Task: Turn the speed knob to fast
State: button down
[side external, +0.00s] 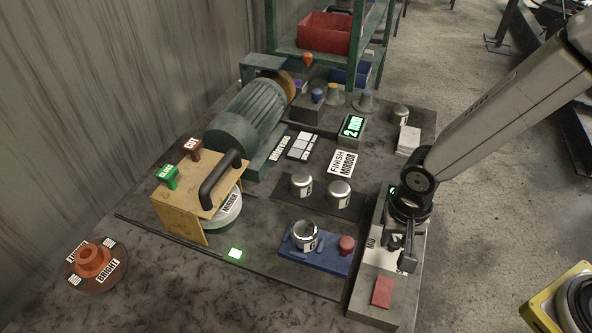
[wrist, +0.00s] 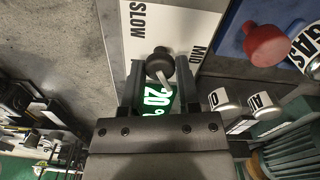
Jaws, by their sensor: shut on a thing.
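The dark round speed knob (wrist: 158,58) sits on a pale panel (wrist: 200,18) in the wrist view, with a light pointer bar on it. The panel carries the words SLOW and MID; no FAST label shows. A lit green display (wrist: 158,100) reading about 20 with a cut-off sign is partly covered by my gripper. My gripper (wrist: 160,82) has a finger on either side of the knob and is shut on it. In the side view my gripper (side external: 406,248) points down over the grey control box (side external: 360,308) and hides the knob.
A red pad (side external: 382,291) lies on the front of the box. Left of it is a blue tray (side external: 300,263) with a metal cup and a red-topped piece. Two metal cups stand on a dark mat (side external: 318,205). A green motor (side external: 248,115) and wooden fixture (side external: 180,208) stand further left.

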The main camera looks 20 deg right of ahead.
aim_at(396, 241)
dwell(0.3)
jog(key=shift+c, duration=1.7)
grip_release()
jog(key=shift+r, duration=0.1)
jog(key=shift+r, duration=3.8)
jog(key=shift+d, duration=0.1)
jog(key=d+n+t, duration=0.2)
jog(key=d+n, duration=0.4)
jog(key=d, duration=0.9)
jog(key=shift+w+d+f+t, duration=0.15)
jog(key=shift+d+f+t, duration=0.1)
jog(key=shift+f+t, duration=0.05)
